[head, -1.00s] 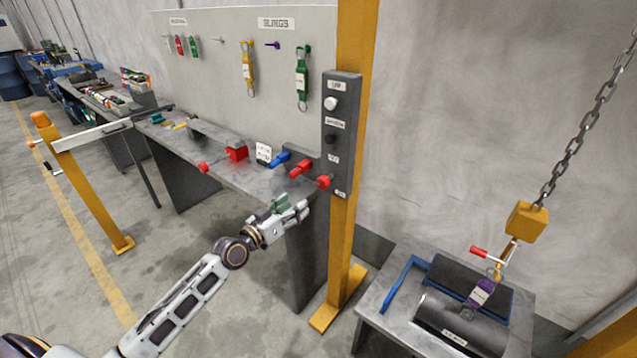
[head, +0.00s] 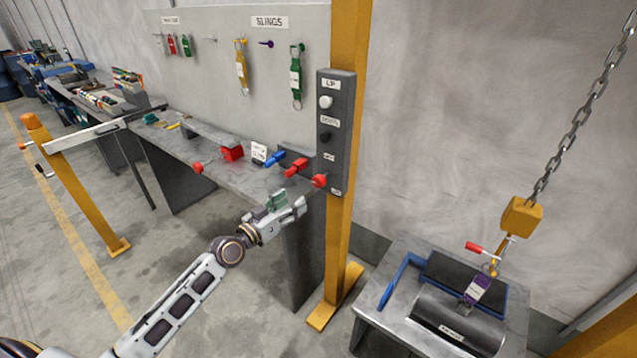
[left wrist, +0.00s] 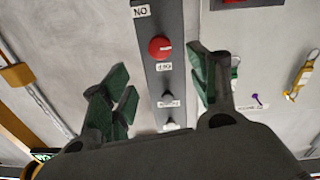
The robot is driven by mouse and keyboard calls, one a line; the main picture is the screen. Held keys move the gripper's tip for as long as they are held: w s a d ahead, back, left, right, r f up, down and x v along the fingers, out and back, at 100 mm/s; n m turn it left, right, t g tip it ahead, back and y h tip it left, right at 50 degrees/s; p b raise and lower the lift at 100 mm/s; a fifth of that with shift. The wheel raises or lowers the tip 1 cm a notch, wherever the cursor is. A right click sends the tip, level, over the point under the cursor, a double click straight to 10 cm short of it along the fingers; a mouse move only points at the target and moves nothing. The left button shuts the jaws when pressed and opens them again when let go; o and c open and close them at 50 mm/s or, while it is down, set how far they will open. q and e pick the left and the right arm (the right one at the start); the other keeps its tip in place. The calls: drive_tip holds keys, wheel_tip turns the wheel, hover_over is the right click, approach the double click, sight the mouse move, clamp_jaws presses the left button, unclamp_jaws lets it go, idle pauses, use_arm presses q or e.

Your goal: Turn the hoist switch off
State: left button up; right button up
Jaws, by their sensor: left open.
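The hoist switch is a red knob (head: 320,181) low on a dark grey control panel (head: 335,150) on the yellow post. In the left wrist view the red knob (left wrist: 159,47) sits between an ON label and an OFF label, both upside down in that picture. My left gripper (head: 297,207) is just below and left of the knob in the head view, apart from it. In the left wrist view its green-padded fingers (left wrist: 160,88) are spread open on either side of the panel, with nothing between them held. My right gripper is not in view.
A white UP button (head: 325,102) and a black button (head: 325,137) sit above the knob. A workbench (head: 235,180) with red and blue clamps stands behind my left gripper. A chain hoist hook (head: 522,217) hangs at right over a low table with a dark cylinder.

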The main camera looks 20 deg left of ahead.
sight(316, 183)
use_arm(q)
drive_tip(key=shift+w, duration=0.1)
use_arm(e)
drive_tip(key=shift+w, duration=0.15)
use_arm(q)
drive_tip(key=shift+p+x, duration=0.6)
drive_tip(key=shift+x, duration=5.3)
drive_tip(key=shift+p+x, duration=0.3)
drive_tip(key=shift+x, duration=0.55)
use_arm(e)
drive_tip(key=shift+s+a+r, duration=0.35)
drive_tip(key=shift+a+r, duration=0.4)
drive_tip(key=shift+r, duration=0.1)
